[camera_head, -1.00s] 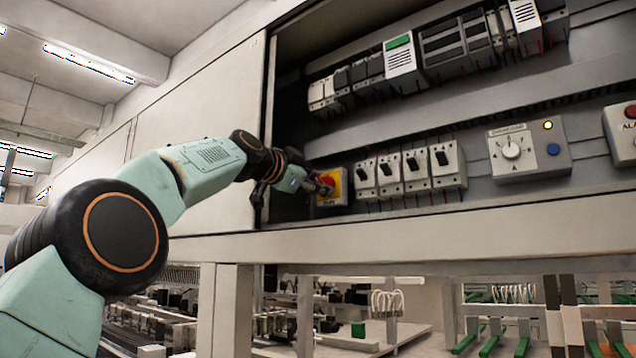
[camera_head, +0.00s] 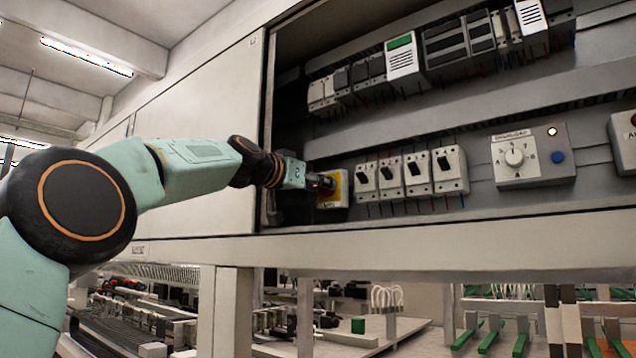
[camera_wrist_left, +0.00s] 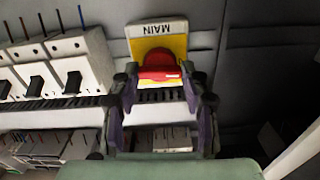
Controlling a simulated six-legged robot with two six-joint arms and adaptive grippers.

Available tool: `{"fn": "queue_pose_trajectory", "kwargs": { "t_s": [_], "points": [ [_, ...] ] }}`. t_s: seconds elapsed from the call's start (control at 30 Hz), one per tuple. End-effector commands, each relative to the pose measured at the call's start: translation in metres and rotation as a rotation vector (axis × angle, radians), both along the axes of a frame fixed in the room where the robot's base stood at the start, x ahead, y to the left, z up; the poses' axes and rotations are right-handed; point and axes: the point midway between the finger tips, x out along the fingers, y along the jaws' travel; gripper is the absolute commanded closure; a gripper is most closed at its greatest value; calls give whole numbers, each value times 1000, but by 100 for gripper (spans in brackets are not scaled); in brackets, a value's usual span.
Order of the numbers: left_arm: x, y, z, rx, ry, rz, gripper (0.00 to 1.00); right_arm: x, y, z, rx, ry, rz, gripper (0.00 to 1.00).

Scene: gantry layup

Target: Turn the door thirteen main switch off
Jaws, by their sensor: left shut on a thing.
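The main switch (camera_head: 343,187) is a yellow box with a red rotary knob, at the left end of the lower row in the open cabinet. In the left wrist view its yellow plate (camera_wrist_left: 176,43), labelled MAIN, appears upside down with the red knob (camera_wrist_left: 160,78) in front. My left gripper (camera_head: 324,183) reaches it from the left and is shut on the red knob; its fingers (camera_wrist_left: 162,90) stand on both sides of the knob in the wrist view. The fingers partly hide the knob in the head view. My right gripper is not in view.
Several breakers with black levers (camera_head: 405,175) stand right of the switch. A dial box (camera_head: 530,155) is farther right. The cabinet's lower ledge (camera_head: 400,228) runs below, and a white closed panel (camera_head: 195,130) lies to the left.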

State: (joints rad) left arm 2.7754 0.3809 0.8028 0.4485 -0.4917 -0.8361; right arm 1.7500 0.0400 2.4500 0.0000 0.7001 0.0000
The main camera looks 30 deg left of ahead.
Motion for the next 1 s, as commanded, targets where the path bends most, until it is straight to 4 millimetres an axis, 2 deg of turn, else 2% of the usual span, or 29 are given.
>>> {"fn": "queue_pose_trajectory", "kwargs": {
  "t_s": [0.03, 0.3, 0.73, 0.77, 1.0],
  "points": [
    [2, -1, -7, -19, 18, -7, 86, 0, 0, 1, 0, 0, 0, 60],
    [2, -1, -8, -81, 24, -7, 86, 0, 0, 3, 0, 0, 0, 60],
    [2, -1, -8, -90, 25, -7, 86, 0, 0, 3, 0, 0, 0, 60],
    [3, -1, -8, -90, 25, -7, 54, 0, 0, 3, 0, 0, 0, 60],
    [1, -1, -5, -89, 17, -4, 34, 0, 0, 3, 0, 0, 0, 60]
  ]
}}
